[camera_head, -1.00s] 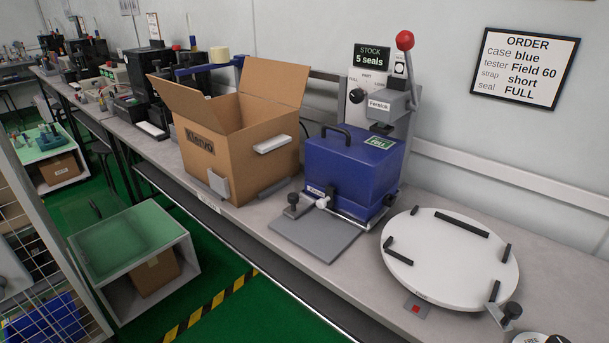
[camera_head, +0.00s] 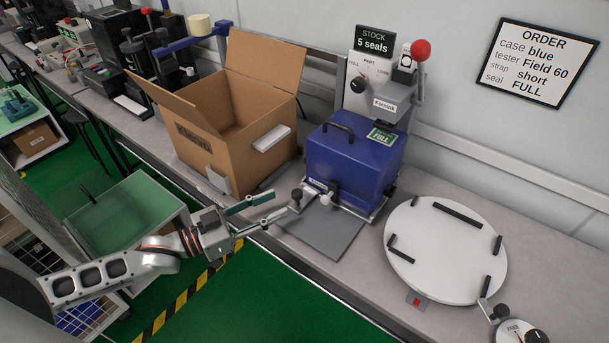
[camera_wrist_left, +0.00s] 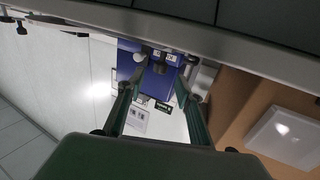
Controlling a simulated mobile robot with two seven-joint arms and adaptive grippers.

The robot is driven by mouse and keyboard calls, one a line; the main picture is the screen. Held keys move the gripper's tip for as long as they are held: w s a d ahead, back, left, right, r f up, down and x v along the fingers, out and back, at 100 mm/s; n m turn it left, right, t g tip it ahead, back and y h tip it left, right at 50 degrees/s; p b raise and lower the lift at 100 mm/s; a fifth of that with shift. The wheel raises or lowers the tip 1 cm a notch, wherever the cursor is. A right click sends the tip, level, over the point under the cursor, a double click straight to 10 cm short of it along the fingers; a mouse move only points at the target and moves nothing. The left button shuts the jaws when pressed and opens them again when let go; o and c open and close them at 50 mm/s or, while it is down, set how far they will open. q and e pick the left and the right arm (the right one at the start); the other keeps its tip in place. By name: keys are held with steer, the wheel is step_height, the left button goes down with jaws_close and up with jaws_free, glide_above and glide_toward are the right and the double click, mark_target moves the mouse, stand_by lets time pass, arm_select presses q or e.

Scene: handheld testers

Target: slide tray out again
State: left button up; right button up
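The blue case (camera_head: 352,165) with a black handle and a green FULL seal sits on a thin metal tray (camera_head: 368,216) under the head of the seal press (camera_head: 385,100). A white knob (camera_head: 325,199) and a black knob (camera_head: 297,195) are at the tray's front. A bare grey plate (camera_head: 325,235) lies in front of the tray. My left gripper (camera_head: 282,205) is open and empty, fingertips just left of the black knob. In the left wrist view the blue case (camera_wrist_left: 165,56) shows beyond my left gripper (camera_wrist_left: 160,70). My right gripper is not in view.
An open cardboard box (camera_head: 225,130) stands left of the press, close behind my left gripper. A white turntable (camera_head: 440,250) with black stops is on the right. The bench's front edge runs below the gripper. An order sign (camera_head: 536,65) hangs on the wall.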

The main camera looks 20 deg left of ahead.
mark_target(297, 192)
arm_select(q)
steer(key=shift+w+r, duration=0.1)
steer(key=shift+w, duration=0.1)
steer(key=x, duration=0.7)
steer(key=shift+d+b, duration=0.15)
steer(key=shift+b, duration=0.15)
jaws_close()
